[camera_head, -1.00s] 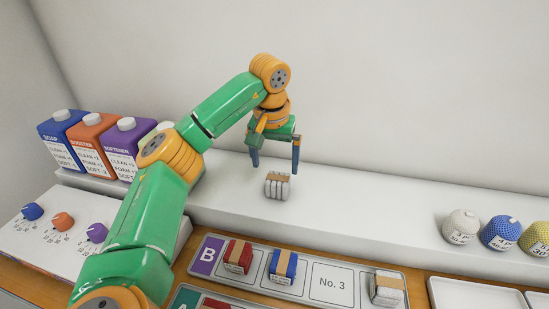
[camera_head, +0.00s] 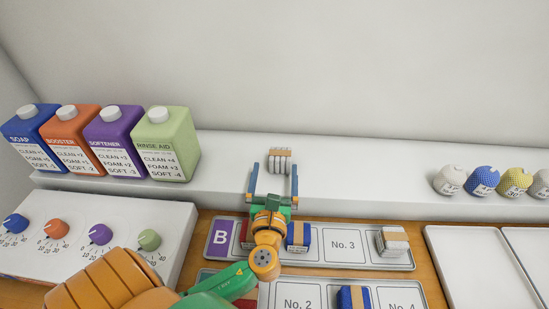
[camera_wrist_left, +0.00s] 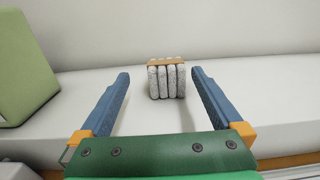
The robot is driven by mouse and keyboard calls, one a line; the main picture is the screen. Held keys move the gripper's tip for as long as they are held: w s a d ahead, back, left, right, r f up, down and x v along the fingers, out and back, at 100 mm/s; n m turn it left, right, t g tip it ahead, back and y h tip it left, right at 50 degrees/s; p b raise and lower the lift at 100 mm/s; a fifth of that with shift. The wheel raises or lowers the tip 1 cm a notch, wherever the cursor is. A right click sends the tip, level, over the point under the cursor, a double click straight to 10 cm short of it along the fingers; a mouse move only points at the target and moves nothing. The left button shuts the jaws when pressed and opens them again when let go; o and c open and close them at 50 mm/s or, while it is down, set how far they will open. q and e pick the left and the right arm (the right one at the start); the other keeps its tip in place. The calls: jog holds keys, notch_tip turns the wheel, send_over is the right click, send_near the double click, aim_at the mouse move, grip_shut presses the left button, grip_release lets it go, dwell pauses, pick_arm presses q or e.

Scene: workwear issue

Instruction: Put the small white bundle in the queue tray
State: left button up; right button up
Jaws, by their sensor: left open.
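The small white bundle (camera_head: 283,162), with a tan band, stands on the white ledge near the wall. It also shows in the left wrist view (camera_wrist_left: 167,82), centred beyond the fingertips. My left gripper (camera_head: 275,168) is open, its two blue fingers pointing at the bundle from the front; the bundle lies ahead of the fingertips, not gripped. In the left wrist view the gripper (camera_wrist_left: 160,78) is empty. The queue tray B (camera_head: 330,263) lies below the ledge, with a red bundle, a blue bundle (camera_head: 298,235), a bare No. 3 place and another white bundle (camera_head: 393,241) at its right end.
Soap, booster, softener and rinse aid (camera_head: 166,144) bottles stand at the left of the ledge. A dial panel (camera_head: 90,235) is below them. Several balls (camera_head: 482,181) sit at the right of the ledge. A second tray (camera_head: 325,299) and a blank white tray (camera_head: 470,270) lie in front.

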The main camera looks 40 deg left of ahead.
aim_at(280, 153)
pick_arm(q)
jog(key=x, duration=0.2)
jog(key=p+x, duration=0.1)
jog(key=x, duration=0.1)
jog(key=d+x, duration=0.1)
jog(key=x, duration=0.2)
jog(key=shift+w, duration=0.25)
jog(key=shift+w+a+f, duration=0.1)
jog(key=shift+a, duration=0.1)
jog(key=c, duration=1.5)
jog(key=shift+r, duration=0.25)
notch_tip(280, 153, up, 3)
jog(key=shift+f+p, duration=0.1)
jog(key=shift+p, duration=0.5)
jog(key=s+d+r+p, duration=0.1)
jog(key=s+d+r, duration=0.8)
jog(key=s+r, duration=0.15)
jog(key=s+d+f, duration=0.4)
jog(key=s, duration=0.2)
jog(key=shift+d+f, duration=0.35)
jog(key=shift+f, duration=0.05)
